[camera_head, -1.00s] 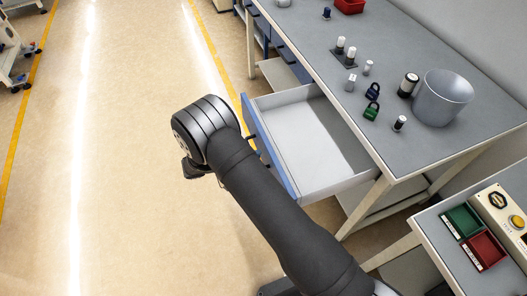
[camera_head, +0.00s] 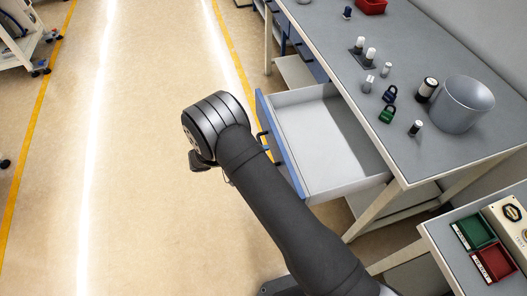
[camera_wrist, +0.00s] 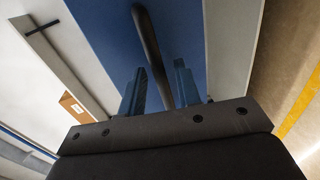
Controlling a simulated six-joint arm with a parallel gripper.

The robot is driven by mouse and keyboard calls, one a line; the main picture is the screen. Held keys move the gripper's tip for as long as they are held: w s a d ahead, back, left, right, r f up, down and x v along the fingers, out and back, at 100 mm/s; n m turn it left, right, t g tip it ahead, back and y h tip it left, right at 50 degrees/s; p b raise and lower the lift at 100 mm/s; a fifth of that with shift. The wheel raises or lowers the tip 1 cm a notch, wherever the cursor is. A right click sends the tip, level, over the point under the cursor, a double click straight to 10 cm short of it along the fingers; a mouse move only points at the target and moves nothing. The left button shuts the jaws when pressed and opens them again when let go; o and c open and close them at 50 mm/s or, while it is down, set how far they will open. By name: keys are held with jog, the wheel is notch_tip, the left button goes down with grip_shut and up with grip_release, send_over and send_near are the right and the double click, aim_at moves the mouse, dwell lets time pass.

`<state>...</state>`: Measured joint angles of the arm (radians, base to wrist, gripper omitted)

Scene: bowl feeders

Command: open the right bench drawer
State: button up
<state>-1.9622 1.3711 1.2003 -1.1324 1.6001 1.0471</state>
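The right bench drawer (camera_head: 318,147) is pulled well out from under the grey bench top, and its inside looks empty. Its blue front (camera_head: 279,148) faces my arm. In the wrist view the handle (camera_wrist: 150,45) runs between the two fingers of my gripper (camera_wrist: 160,90). The fingers stand apart, with a small gap showing on each side of the bar.
The bench top (camera_head: 350,100) holds a metal bucket (camera_head: 462,104), padlocks (camera_head: 388,114), several small cylinders and a red bin (camera_head: 371,5). A side table with green (camera_head: 473,232) and red (camera_head: 495,262) trays stands at lower right. The floor (camera_head: 140,150) left of the drawer is clear.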

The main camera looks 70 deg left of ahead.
jog(key=v, duration=1.6)
jog(key=shift+w, duration=0.15)
jog(key=x, duration=1.7)
jog(key=shift+w, duration=0.15)
jog(key=v, duration=1.7)
jog(key=shift+s, duration=0.25)
jog(key=shift+x, duration=8.95)
